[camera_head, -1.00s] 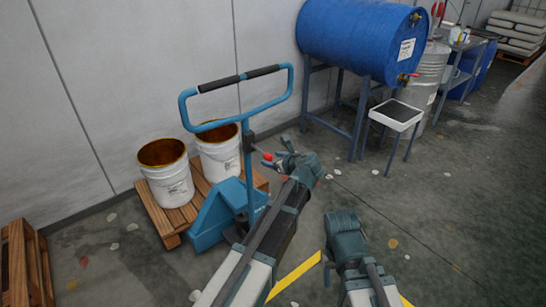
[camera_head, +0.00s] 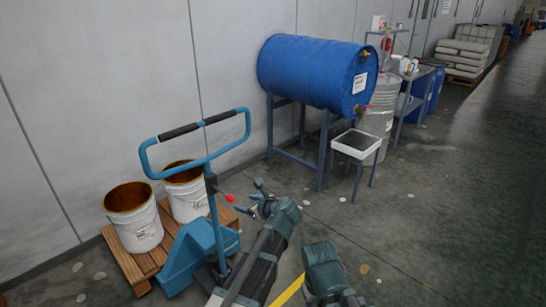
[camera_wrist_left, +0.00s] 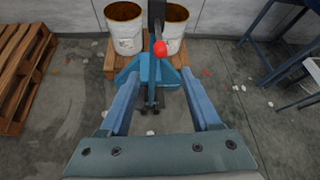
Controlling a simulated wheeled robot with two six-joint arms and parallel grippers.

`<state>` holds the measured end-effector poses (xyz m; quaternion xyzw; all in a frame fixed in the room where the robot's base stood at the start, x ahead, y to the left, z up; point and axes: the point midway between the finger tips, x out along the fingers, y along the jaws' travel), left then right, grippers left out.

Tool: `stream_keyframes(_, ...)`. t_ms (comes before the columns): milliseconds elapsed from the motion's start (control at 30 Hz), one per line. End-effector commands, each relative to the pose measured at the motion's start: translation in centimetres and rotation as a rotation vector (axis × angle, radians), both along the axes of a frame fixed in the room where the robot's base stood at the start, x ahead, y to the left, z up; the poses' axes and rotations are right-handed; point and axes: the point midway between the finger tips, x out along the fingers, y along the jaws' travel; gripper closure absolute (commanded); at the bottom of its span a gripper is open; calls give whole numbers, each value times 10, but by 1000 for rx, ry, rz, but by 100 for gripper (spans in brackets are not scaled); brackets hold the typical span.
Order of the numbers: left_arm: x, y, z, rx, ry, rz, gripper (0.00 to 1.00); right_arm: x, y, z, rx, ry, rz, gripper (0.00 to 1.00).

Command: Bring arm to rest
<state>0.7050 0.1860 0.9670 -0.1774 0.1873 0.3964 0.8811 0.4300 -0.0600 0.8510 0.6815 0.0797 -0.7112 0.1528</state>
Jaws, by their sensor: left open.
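My left gripper (camera_head: 252,198) is open and empty, its two fingers spread apart. In the head view it appears just right of the red-tipped lever (camera_head: 229,197) on the blue pallet truck (camera_head: 195,250). In the left wrist view the gripper (camera_wrist_left: 160,77) shows both blue fingers apart with nothing between them. The red knob (camera_wrist_left: 160,47) shows beyond the fingertips, with a visible gap. My right arm (camera_head: 323,265) shows only as a teal link at the bottom of the head view; its fingers are not seen.
Two open white pails (camera_head: 135,228) stand on a wooden pallet (camera_head: 125,262) by the wall. A blue drum (camera_head: 310,75) lies on a steel stand (camera_head: 323,160), with a small tray table (camera_head: 356,143) beside it. The floor at right is clear.

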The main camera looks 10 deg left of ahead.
Motion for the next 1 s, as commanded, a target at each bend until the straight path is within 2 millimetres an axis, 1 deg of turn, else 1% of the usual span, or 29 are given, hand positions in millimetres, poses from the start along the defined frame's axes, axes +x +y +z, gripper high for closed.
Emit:
stream_keyframes(67,-10,-2,-4,-59,-17,36,36,0,0,2,0,0,0,50)
stream_keyframes(167,-36,-9,-17,-233,-65,155,36,0,0,6,0,0,0,50)
stream_keyframes(267,-76,-24,-37,-477,-124,355,36,0,0,11,0,0,0,50)
stream_keyframes(300,-94,-31,-45,-574,-144,450,36,0,0,13,0,0,0,50)
stream_keyframes(367,-120,-43,-56,-708,-170,600,36,0,0,16,0,0,0,50)
stream_keyframes(400,-138,-51,-63,-788,-185,705,36,0,0,18,0,0,0,50)
stream_keyframes(467,-164,-65,-70,-891,-202,863,36,0,0,21,0,0,0,50)
stream_keyframes(500,-180,-73,-75,-946,-211,966,36,0,0,22,0,0,0,50)
stream_keyframes(600,-217,-93,-81,-1042,-225,1203,36,0,0,26,0,0,0,50)
stream_keyframes(700,-246,-108,-84,-1091,-232,1393,36,0,0,28,0,0,0,50)
stream_keyframes(800,-264,-119,-85,-1109,-235,1521,36,0,0,29,0,0,0,50)
stream_keyframes(833,-268,-121,-85,-1112,-237,1547,36,0,0,30,0,0,0,50)
stream_keyframes(900,-273,-124,-85,-1115,-239,1589,36,0,0,30,0,0,0,50)
stream_keyframes(1000,-276,-126,-85,-1115,-241,1611,36,0,0,30,0,0,0,50)
